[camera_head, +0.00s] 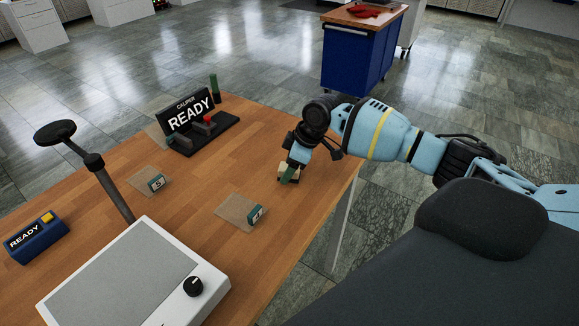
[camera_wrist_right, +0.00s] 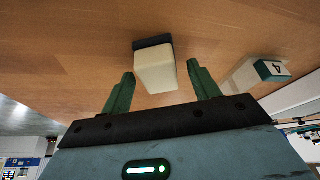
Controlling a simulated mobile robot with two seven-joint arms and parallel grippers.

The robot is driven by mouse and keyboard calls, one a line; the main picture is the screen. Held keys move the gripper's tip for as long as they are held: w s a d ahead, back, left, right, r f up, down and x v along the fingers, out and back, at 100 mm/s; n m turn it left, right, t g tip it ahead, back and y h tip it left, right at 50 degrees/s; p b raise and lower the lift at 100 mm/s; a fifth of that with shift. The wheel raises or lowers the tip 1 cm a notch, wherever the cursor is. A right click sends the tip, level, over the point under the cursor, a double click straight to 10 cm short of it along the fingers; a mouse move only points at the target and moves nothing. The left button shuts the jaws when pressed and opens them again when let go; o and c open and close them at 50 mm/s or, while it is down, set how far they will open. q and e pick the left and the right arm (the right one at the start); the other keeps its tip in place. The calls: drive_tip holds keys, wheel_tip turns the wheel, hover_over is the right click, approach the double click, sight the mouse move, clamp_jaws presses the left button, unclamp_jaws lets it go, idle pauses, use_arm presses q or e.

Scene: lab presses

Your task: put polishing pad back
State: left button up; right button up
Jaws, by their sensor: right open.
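The polishing pad seems to be the cream block with a dark base (camera_wrist_right: 155,70), standing on the wooden table in the right wrist view. In the head view only a small cream part (camera_head: 287,168) of it shows near the table's right edge, mostly hidden by my gripper. My right gripper (camera_head: 289,177) is open, its green fingers pointing down at the block. In the wrist view the block lies ahead and between the two fingers, and I cannot tell whether they touch it. My left gripper is not in view.
A black READY caliper stand (camera_head: 208,135) is at the back. A blue READY box (camera_head: 37,238) and a white plate device (camera_head: 135,280) with a knob stand front left.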

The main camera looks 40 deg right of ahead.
drive_tip(key=v, duration=1.2)
drive_tip(key=shift+p, duration=0.35)
